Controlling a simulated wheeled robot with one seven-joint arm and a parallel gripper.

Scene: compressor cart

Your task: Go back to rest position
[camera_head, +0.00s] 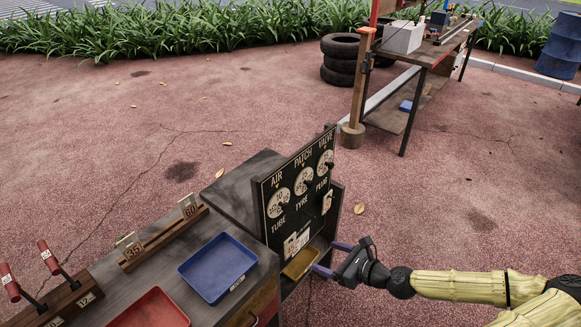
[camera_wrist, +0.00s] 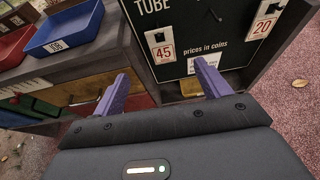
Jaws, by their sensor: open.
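My gripper (camera_head: 332,259) is at the right end of the cart, in front of the lower part of the black dial board (camera_head: 268,205). Its two purple fingers stand apart with nothing between them, as the wrist view also shows (camera_wrist: 160,88). The board carries three round dials labelled air, patch and valve. In the wrist view, the board's lower face (camera_wrist: 185,30) shows price tags 45 and 20. A yellow tray (camera_head: 301,263) sits in the opening under the board, close to the fingers. I cannot tell whether the fingers touch anything.
A blue tray (camera_head: 217,267) and a red tray (camera_head: 150,311) lie on the cart top. Red-handled levers (camera_head: 48,257) stand at the left. A workbench (camera_head: 430,50), stacked tires (camera_head: 341,60) and a wooden post (camera_head: 359,85) stand behind. The red ground right of the cart is mostly clear.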

